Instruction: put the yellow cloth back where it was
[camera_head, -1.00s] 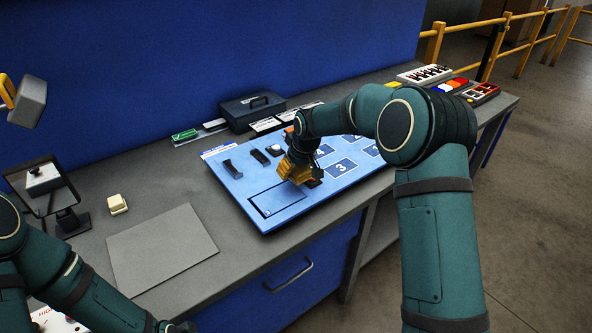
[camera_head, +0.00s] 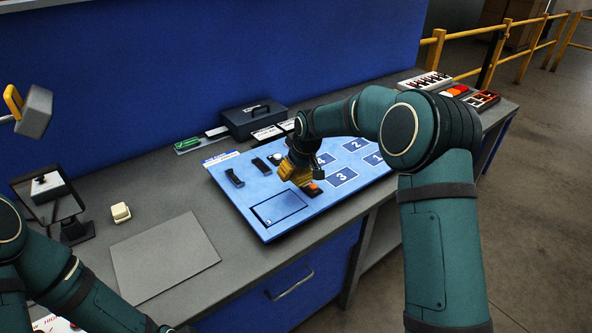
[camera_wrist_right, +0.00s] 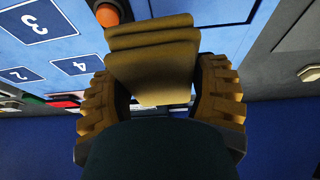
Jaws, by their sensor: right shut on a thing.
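My right gripper (camera_head: 297,178) is shut on the folded yellow cloth (camera_wrist_right: 155,60), low over the blue panel (camera_head: 256,190). In the right wrist view the cloth is stacked in several folds between the two ridged fingers (camera_wrist_right: 160,105). In the head view the cloth is hard to tell from the yellowish fingers. Whether its lower edge touches the panel is unclear. An orange button (camera_wrist_right: 106,14) on a dark base lies close beside the cloth. My left arm enters at the lower left; its gripper is out of frame.
The panel bears numbered squares (camera_head: 341,177), dark handles (camera_head: 234,178) and an outlined rectangle (camera_head: 279,208). A dark case (camera_head: 254,117) stands behind it. A grey mat (camera_head: 165,256) and a cream block (camera_head: 121,212) lie left. Trays (camera_head: 482,99) stand at the far right.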

